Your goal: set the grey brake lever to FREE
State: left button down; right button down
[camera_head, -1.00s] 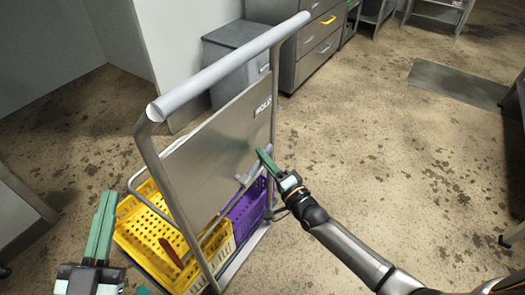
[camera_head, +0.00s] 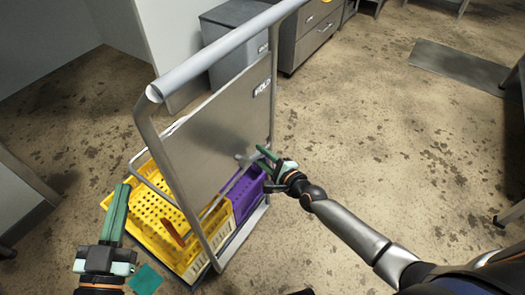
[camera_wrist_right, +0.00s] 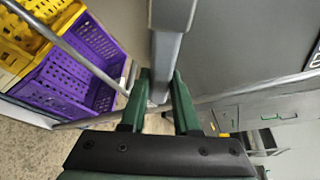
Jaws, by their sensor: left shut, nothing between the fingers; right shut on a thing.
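The grey brake lever (camera_head: 246,159) is at the right side of the trolley's metal panel (camera_head: 215,135), under a small label (camera_head: 262,87) that seems to read HOLD. My right gripper (camera_head: 264,157) is shut on the lever. In the right wrist view a grey bar (camera_wrist_right: 165,55), which looks like the lever, runs between the green fingers of the right gripper (camera_wrist_right: 160,88). Its gripped end is partly hidden by the fingers.
The trolley's push handle (camera_head: 220,52) crosses above the panel. Grey cabinets (camera_head: 240,40) stand at the back. The floor to the right (camera_head: 390,130) is open.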

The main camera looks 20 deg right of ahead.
pick_arm(q)
jog(key=shift+r, duration=0.2)
pick_arm(e)
jog(key=shift+s+a+f+m, duration=0.1)
jog(key=shift+f+m, duration=0.15)
jog(key=shift+m, duration=0.05)
pick_arm(q)
jog(key=shift+r, duration=0.15)
pick_arm(e)
jog(key=c, duration=0.6)
grip_release()
jog(key=shift+c, duration=0.2)
